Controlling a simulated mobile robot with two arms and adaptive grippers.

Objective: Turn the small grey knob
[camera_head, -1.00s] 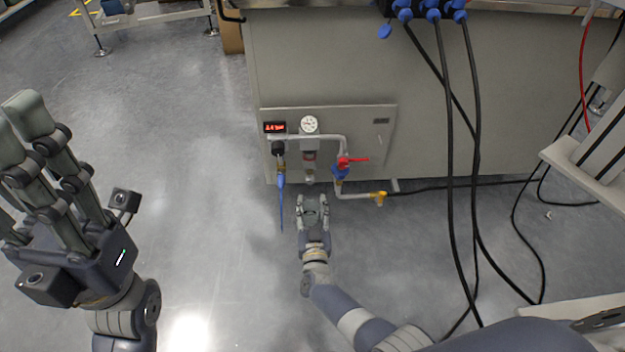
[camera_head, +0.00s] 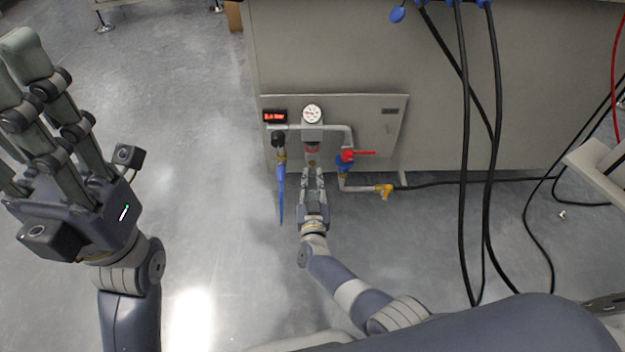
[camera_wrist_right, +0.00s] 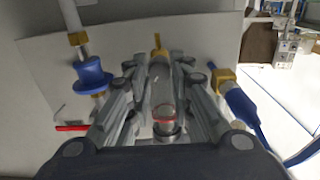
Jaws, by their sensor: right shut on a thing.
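My right gripper (camera_head: 313,175) is at the lower end of the regulator on the wall panel. Its fingers are closed in on the small grey knob, which they mostly hide in the head view. My left gripper (camera_head: 45,130) is open and empty, raised at the left of the head view, far from the panel.
The red-handled valve (camera_head: 347,157) is close right of my right gripper, the blue hose (camera_head: 281,190) close left. Black cables (camera_head: 466,150) hang at right. Floor at left is clear.

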